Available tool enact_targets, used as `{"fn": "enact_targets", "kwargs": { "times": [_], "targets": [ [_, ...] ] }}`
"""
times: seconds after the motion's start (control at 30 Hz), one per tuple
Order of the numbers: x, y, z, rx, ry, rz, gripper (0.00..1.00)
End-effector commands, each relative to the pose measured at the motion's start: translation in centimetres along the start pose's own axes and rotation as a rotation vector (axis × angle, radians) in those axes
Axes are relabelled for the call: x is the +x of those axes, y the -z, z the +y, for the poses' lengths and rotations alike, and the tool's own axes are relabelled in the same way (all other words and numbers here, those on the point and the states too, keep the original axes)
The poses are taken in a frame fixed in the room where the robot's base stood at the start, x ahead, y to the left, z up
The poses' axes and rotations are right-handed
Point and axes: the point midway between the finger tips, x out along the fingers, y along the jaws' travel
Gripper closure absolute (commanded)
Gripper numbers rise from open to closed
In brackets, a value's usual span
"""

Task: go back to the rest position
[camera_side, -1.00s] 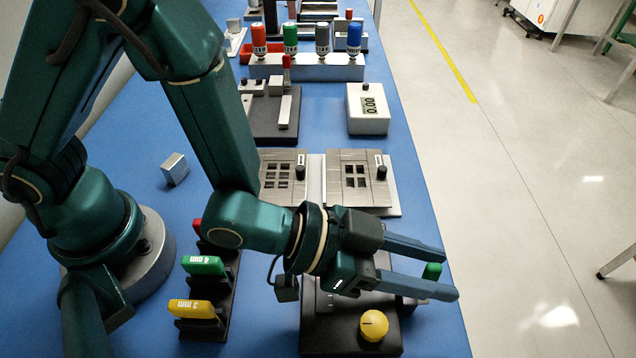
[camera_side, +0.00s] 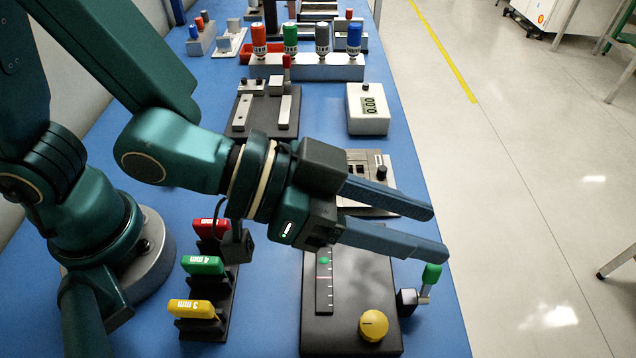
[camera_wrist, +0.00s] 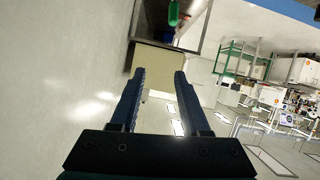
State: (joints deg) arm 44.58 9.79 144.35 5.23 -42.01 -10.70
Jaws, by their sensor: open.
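My gripper (camera_side: 438,232) is open and empty in the side view. Its two long blue fingers point right, apart from each other, above the right part of the blue table. The lower finger passes close above the green-capped lever (camera_side: 431,274) of the black device (camera_side: 350,325); I cannot tell how large the gap between them is. In the wrist view my gripper (camera_wrist: 158,75) is also open, with nothing between the fingers, and it faces the room and the floor.
The black device carries a yellow knob (camera_side: 373,325). Red (camera_side: 210,228), green (camera_side: 203,265) and yellow (camera_side: 192,308) labelled blocks stand in a black rack. A plate with a black knob (camera_side: 381,173) lies partly behind my gripper. A white gauge (camera_side: 367,110) and coloured bottles (camera_side: 322,42) stand farther back.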

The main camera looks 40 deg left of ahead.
Motion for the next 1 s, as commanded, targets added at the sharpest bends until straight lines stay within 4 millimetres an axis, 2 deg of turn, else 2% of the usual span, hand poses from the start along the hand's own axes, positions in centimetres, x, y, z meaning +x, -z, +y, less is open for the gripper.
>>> {"fn": "enact_targets", "kwargs": {
  "times": [0.4, 0.47, 0.57, 0.6, 0.67, 0.77, 0.8, 0.9, 1.0],
  "targets": [
    [-0.1, 0.3, -0.4, -0.004, 0.010, 0.003, 0.54],
    [-0.2, 1.1, -1.3, -0.013, 0.034, 0.027, 0.54],
    [-1.4, 4.3, -4.1, -0.036, 0.107, 0.119, 0.54],
    [-2.2, 5.7, -5.7, -0.049, 0.154, 0.151, 0.54],
    [-3.8, 7.1, -8.4, -0.067, 0.238, 0.172, 0.54],
    [-7.1, 7.9, -12.5, -0.105, 0.387, 0.148, 0.54],
    [-8.5, 7.8, -13.9, -0.123, 0.444, 0.125, 0.54],
    [-12.0, 6.5, -16.4, -0.176, 0.568, 0.043, 0.54],
    [-15.1, 4.4, -17.6, -0.238, 0.661, -0.060, 0.54]
  ]
}}
